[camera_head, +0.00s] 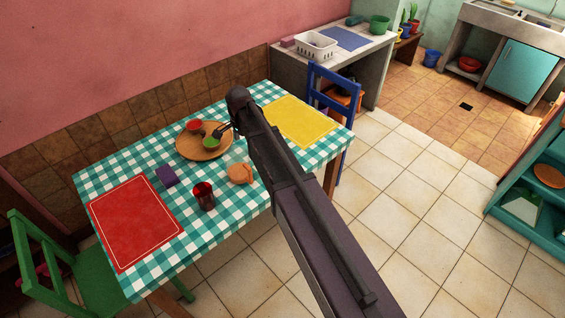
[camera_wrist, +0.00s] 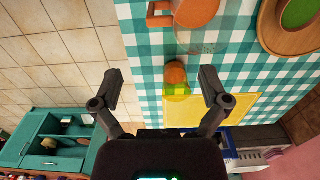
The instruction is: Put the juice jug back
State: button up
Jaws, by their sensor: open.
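An orange vessel with a side handle, which looks like the juice jug (camera_head: 239,173), stands on the checkered table (camera_head: 140,168) near its front edge. In the wrist view this jug (camera_wrist: 195,11) is cut off by the top edge, with its handle pointing left. My gripper (camera_wrist: 159,80) is open and empty above the table.
The wooden plate (camera_head: 186,151) holds a red bowl (camera_head: 194,126) and a green bowl (camera_head: 211,144). A dark red cup (camera_head: 204,195), purple block (camera_head: 166,176), red mat (camera_head: 135,222) and yellow mat (camera_head: 300,120) share the table. A teal shelf (camera_head: 495,204) stands right across open floor.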

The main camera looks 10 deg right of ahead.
jog(key=s+d+n, duration=1.1)
jog(key=s+d, duration=0.8)
jog(key=s, duration=0.1)
jog(key=shift+s, duration=0.15)
